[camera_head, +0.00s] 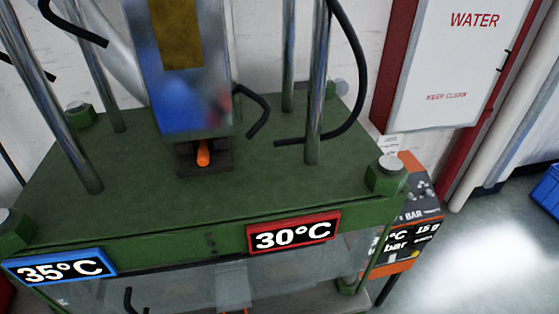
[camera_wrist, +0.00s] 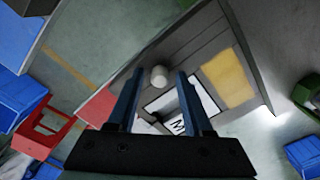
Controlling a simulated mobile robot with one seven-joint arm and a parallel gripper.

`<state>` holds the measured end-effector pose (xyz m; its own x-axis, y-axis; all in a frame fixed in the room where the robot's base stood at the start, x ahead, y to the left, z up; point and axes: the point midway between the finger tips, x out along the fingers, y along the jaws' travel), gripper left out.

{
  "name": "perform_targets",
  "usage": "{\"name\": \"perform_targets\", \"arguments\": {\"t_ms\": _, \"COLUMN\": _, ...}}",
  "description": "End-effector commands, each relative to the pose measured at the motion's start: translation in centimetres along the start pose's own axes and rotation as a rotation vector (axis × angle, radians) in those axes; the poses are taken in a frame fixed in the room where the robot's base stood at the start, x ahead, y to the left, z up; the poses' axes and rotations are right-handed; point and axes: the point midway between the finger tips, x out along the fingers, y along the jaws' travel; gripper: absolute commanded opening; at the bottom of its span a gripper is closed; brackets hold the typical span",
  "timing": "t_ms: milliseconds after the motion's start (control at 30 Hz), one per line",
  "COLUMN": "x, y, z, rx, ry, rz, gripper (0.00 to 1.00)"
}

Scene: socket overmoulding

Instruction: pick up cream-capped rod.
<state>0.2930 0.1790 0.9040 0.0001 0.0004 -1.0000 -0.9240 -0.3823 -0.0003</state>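A round, cream-coloured cap (camera_wrist: 159,76) shows in the wrist view, seen from above; I take it for the top of the cream-capped rod. Any rod below it is hidden by the cap. It stands out against a dark grey surface (camera_wrist: 205,42). My gripper (camera_wrist: 160,73) is open, with its two blue fingers apart and the cap appearing between their tips. I cannot tell the gap in depth between the fingertips and the cap. Nothing is held. Neither my gripper nor the cap shows in the head view.
The grey surface carries a yellow patch (camera_wrist: 228,78) and a white lettered panel. Floor surrounds it, with a red crate (camera_wrist: 42,128) and blue bins left, a blue bin (camera_wrist: 303,157) lower right. In the head view stands a green press (camera_head: 110,185) with steel columns.

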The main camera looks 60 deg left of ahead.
Motion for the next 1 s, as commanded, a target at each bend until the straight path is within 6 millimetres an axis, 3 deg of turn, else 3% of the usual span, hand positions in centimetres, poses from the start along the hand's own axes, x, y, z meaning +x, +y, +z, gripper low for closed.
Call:
{"name": "perform_targets", "arguments": {"t_ms": 33, "x": 0.0, "y": 0.0, "z": 0.0, "rx": 0.0, "ry": 0.0, "rz": 0.0, "gripper": 0.4}}
{"name": "perform_targets", "arguments": {"t_ms": 267, "x": 0.0, "y": 0.0, "z": 0.0, "rx": 0.0, "ry": 0.0, "rz": 0.0, "gripper": 0.0}}
{"name": "perform_targets", "arguments": {"t_ms": 733, "x": -0.2, "y": 0.0, "z": 0.0, "rx": 0.0, "ry": 0.0, "rz": 0.0, "gripper": 0.0}}
{"name": "perform_targets", "arguments": {"t_ms": 1000, "x": -2.3, "y": -0.1, "z": 0.0, "rx": 0.0, "ry": -0.001, "rz": -0.002, "gripper": 0.0}}
